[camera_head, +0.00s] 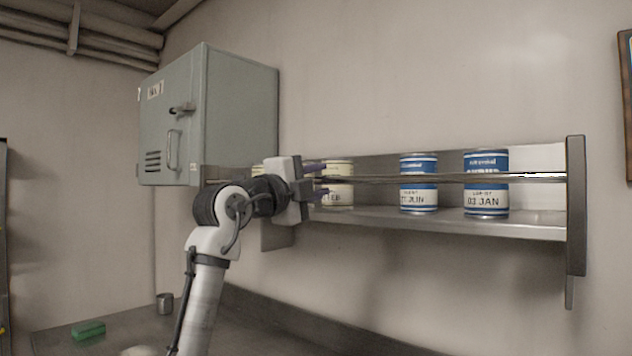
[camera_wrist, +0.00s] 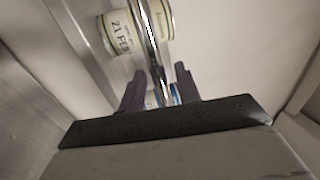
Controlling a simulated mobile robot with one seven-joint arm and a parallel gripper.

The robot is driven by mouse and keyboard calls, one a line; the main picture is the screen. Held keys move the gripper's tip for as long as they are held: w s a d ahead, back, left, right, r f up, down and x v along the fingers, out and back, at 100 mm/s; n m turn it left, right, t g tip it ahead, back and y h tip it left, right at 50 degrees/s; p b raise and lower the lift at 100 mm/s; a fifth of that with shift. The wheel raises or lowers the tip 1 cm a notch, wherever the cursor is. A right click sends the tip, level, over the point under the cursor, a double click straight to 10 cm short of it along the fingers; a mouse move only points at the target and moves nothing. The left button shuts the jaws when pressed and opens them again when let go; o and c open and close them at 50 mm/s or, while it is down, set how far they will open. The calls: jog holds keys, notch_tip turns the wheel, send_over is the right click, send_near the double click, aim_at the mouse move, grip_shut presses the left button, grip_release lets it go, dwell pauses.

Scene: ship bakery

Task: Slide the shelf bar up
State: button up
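The shelf bar (camera_head: 450,178) is a thin metal rail running level across the front of the wall shelf, in front of the cans at about mid-height. My gripper (camera_head: 319,180) is at the bar's left part, with one dark finger above it and one below. In the wrist view the shiny bar (camera_wrist: 150,40) runs between the two spread fingers of my gripper (camera_wrist: 160,88). Gaps show beside the bar, so the gripper looks open around it. The bar's left end is hidden behind my gripper and arm.
The metal shelf (camera_head: 400,219) holds blue-labelled cans (camera_head: 418,195) and a cream can (camera_head: 340,192), which shows close behind the bar in the wrist view (camera_wrist: 120,30). An upright bracket (camera_head: 576,205) closes the right end. A grey cabinet (camera_head: 240,110) hangs at left.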

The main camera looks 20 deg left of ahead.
jog(key=b+v, duration=0.3)
jog(key=v, duration=1.1)
jog(key=shift+b, duration=0.35)
